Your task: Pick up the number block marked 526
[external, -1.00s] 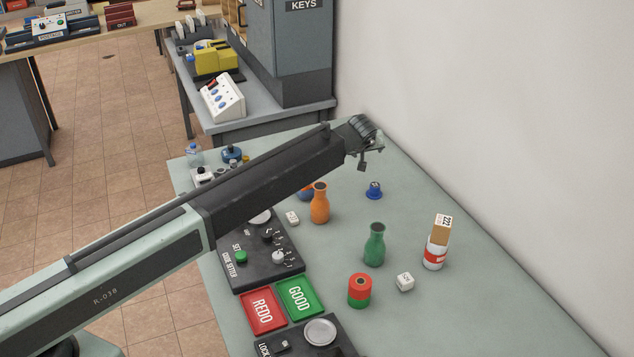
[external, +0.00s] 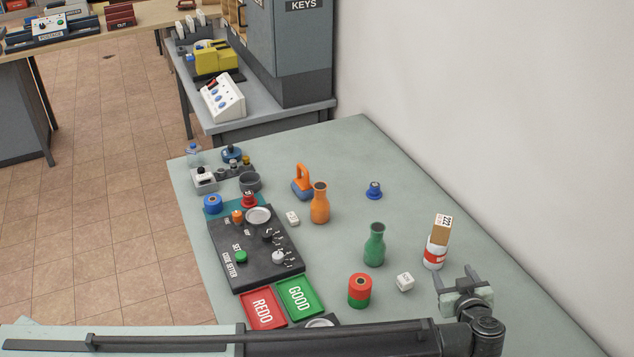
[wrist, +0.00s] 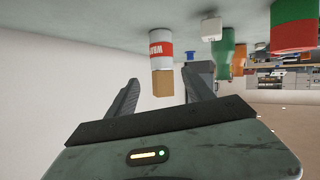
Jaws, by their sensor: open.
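A tan block (external: 441,231) with a white number label stands on top of a white and red can (external: 434,255) at the right of the table. Its number is too small to read surely. In the wrist view, which looks upside down, the block (wrist: 163,83) hangs below the can (wrist: 160,48) and shows between my fingers. My gripper (external: 457,277) is open and empty, in front of the can and apart from the block in the external view. A white cube (external: 405,282) with small marks and another small white cube (external: 292,218) lie on the table.
A green bottle (external: 375,246), an orange bottle (external: 320,204) and a red-green cylinder (external: 359,291) stand left of the can. A dark code setter panel (external: 250,262) and red and green trays lie further left. The wall (external: 480,120) is on the right.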

